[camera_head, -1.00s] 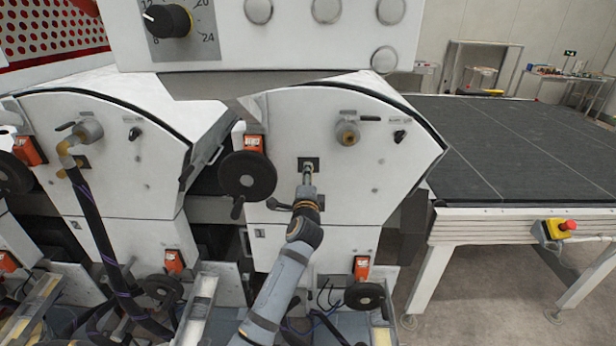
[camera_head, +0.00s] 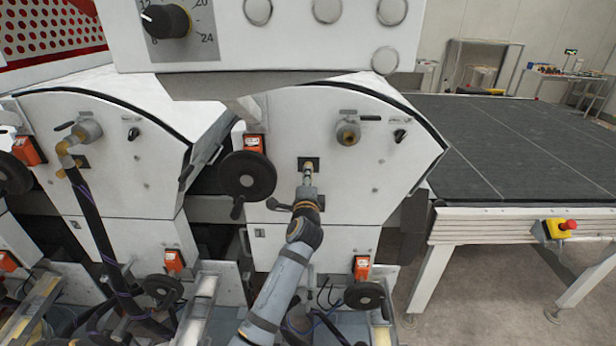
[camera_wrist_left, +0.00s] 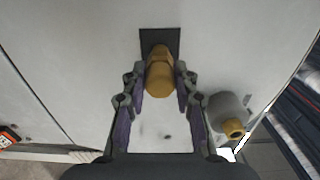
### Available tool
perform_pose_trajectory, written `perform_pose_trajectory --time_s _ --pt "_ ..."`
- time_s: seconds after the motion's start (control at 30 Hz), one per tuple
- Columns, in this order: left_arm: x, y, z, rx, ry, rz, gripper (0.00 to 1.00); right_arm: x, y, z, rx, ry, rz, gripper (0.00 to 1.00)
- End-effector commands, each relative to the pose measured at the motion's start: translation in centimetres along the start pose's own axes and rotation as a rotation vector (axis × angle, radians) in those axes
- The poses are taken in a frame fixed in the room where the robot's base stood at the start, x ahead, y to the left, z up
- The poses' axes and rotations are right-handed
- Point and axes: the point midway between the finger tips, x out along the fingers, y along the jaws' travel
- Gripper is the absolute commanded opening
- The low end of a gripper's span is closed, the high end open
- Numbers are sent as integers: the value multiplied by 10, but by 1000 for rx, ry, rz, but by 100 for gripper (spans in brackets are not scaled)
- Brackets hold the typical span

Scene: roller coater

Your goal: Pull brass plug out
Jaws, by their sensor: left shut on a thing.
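The brass plug (camera_wrist_left: 160,75) stands out in front of a small dark plate (camera_wrist_left: 173,37) on the white machine panel in the left wrist view. In the head view the plug (camera_head: 308,168) shows as a small brass tip just in front of the dark plate. My left gripper (camera_wrist_left: 161,85) is shut on the plug, with a finger on each side of it. In the head view my left gripper (camera_head: 307,178) reaches up to it from below. I cannot tell whether the plug's far end is still inside the plate. My right gripper is not in view.
A black handwheel (camera_head: 247,175) sits left of my gripper. A valve with a brass end (camera_head: 347,133) is on the panel at upper right. A dark conveyor table (camera_head: 520,150) with a red emergency button (camera_head: 567,225) stands at right.

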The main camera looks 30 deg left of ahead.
Motion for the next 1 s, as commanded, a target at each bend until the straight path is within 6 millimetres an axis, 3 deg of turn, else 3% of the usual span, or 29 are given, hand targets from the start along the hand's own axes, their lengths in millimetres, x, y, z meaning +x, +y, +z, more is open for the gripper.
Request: perform_pose_trajectory --time_s 1.0 --pt "-42 1 -1 -2 2 3 0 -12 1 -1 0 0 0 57"
